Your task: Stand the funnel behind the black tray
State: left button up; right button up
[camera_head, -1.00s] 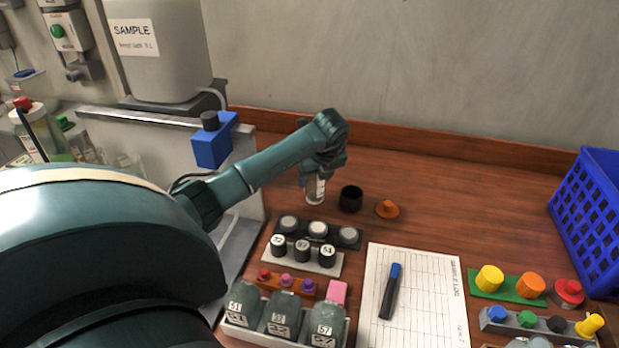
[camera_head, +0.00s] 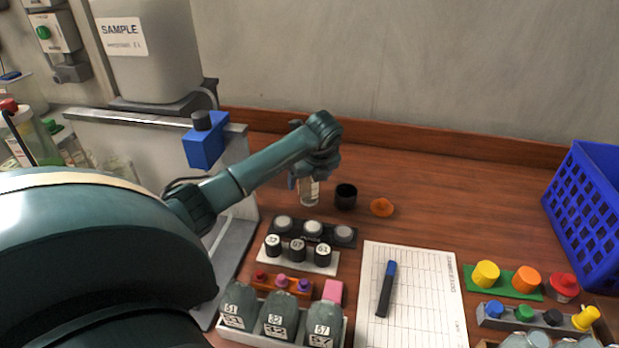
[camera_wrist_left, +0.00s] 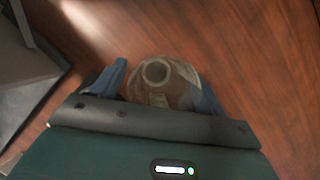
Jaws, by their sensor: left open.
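The black tray (camera_head: 333,240) holds a row of round silver-topped pieces. Contact cannot be told. My right gripper is not seen.
The black cup (camera_head: 345,197) stands between bottle and orange piece. A blue holder (camera_head: 205,147) is at left, a blue basket (camera_head: 590,215) at right. The bench behind the orange piece is clear.

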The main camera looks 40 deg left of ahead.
pick_arm(q)
jog(key=shift+r, duration=0.3)
jog(key=v, duration=1.1)
jog(key=shift+s+d+r+b, duration=0.15)
jog(key=shift+d+r+b, duration=0.15)
jog(key=shift+b, duration=0.1)
